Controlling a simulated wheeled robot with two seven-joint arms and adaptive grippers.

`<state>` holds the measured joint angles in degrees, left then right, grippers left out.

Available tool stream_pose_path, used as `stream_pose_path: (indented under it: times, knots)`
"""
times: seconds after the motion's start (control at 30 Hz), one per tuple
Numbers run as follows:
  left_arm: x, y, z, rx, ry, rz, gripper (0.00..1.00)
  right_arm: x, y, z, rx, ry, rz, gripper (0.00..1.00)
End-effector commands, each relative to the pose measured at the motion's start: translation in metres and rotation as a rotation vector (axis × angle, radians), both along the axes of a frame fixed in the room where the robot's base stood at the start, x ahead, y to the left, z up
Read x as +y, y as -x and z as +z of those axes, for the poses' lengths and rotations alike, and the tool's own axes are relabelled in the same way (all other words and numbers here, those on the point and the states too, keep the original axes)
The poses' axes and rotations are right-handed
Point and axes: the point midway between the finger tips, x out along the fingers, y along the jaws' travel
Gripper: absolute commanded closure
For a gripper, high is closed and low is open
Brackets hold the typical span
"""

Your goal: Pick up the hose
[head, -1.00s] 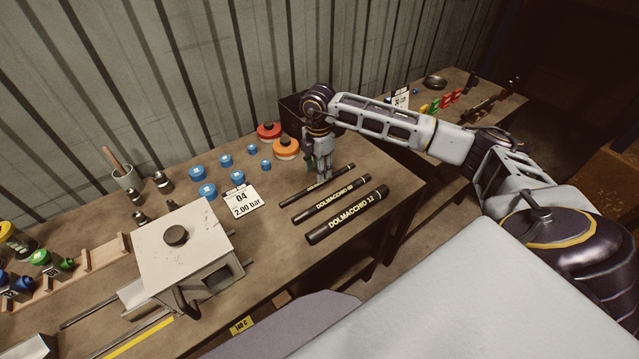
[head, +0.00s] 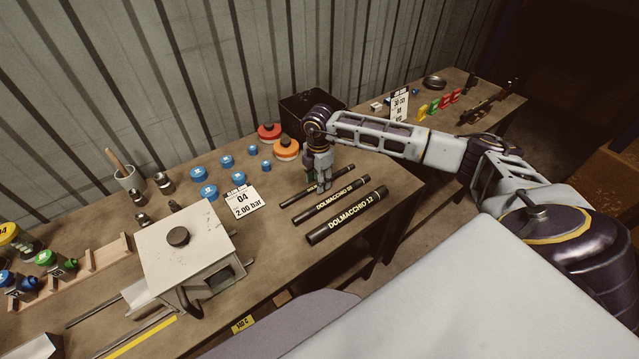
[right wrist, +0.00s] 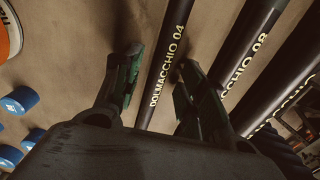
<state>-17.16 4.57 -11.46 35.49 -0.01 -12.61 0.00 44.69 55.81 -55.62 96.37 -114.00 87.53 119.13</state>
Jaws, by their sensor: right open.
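Three black hoses lie side by side on the bench. The thinnest is the DOLMACCHIO 04 hose (head: 291,198), then the DOLMACCHIO 08 hose (head: 331,201) and the thickest, the DOLMACCHIO 12 hose (head: 347,216). My right gripper (head: 319,186) is open over the 04 hose and hides part of it. In the right wrist view, the 04 hose (right wrist: 167,82) runs between the two parted fingers of the gripper (right wrist: 158,62), one on each side. The 08 hose (right wrist: 245,60) lies just beyond the right finger. Whether the fingers touch the 04 hose cannot be told. My left gripper is not in view.
A black bin (head: 303,108) and orange-topped rolls (head: 286,149) stand behind the gripper. Blue caps (head: 207,190) and a 04 / 2.00 bar card (head: 241,202) lie to the left. A grey crimping machine (head: 185,245) stands front left. A corrugated wall backs the bench.

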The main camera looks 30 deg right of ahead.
Motion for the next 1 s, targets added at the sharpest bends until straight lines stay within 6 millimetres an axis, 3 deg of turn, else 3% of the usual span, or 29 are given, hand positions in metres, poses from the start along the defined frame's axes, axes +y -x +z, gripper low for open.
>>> stream_pose_path:
  times: [0.57, 0.9, 1.0]
  knots:
    - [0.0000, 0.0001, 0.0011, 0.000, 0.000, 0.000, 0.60, -0.0001, 0.0001, -0.0078, 0.000, 0.000, 0.000, 0.59]
    - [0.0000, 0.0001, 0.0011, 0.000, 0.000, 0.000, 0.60, -0.0002, 0.0001, -0.0076, 0.000, 0.000, 0.000, 1.00]
    - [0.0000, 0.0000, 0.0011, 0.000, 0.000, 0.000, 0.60, -0.0002, 0.0000, -0.0074, 0.000, 0.000, 0.000, 1.00]
